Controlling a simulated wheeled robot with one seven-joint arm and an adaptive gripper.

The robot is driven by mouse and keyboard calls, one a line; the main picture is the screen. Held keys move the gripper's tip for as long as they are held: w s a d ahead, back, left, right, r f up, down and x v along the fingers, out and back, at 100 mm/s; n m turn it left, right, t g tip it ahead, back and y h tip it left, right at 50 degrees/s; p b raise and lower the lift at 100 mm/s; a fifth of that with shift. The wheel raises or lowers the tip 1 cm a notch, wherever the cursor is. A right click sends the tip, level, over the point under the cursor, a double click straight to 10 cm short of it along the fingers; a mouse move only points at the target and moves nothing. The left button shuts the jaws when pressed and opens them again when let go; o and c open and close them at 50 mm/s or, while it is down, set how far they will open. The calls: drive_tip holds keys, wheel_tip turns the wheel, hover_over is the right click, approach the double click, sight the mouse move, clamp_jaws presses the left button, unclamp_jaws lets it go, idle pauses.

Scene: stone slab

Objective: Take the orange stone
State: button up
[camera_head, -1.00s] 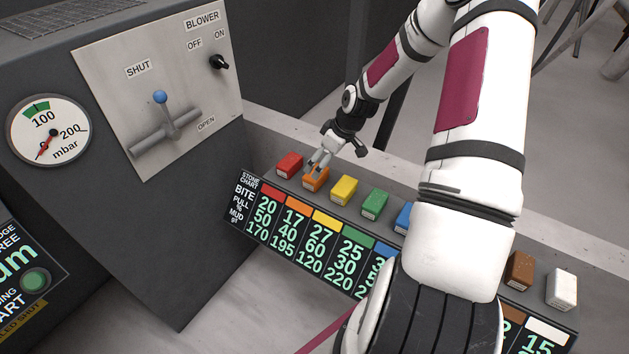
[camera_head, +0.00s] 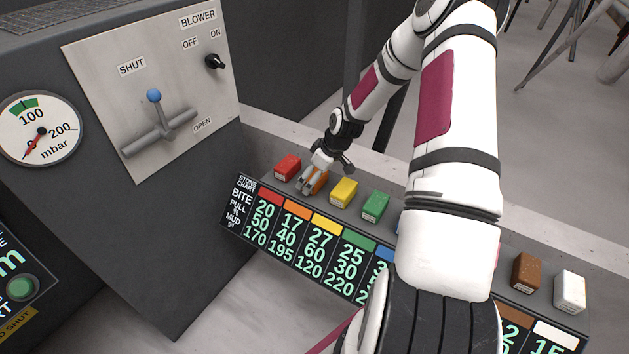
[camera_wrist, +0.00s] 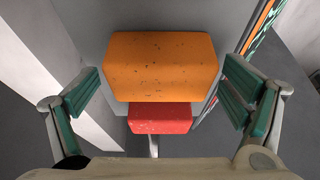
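The orange stone (camera_head: 318,181) sits on the dark slab between the red stone and the yellow stone. In the wrist view the orange stone (camera_wrist: 162,66) is large and centred, with small dark specks on its top. My gripper (camera_head: 310,187) is down at the orange stone and partly covers it in the head view. In the wrist view the two green-padded fingers of my gripper (camera_wrist: 160,100) are spread wide, one on each side of the stone, with gaps between pads and stone. Whether the fingertips reach below its top is hard to tell.
The red stone (camera_head: 287,167) is close on the left and also shows in the wrist view (camera_wrist: 160,118). The yellow stone (camera_head: 344,192) and green stone (camera_head: 375,206) lie to the right. A stone chart (camera_head: 300,235) fronts the slab. The blower panel (camera_head: 150,85) stands at left.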

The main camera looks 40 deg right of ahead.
drive_tip(key=c, duration=1.2)
drive_tip(key=shift+o, duration=0.2)
drive_tip(key=shift+r, duration=0.1)
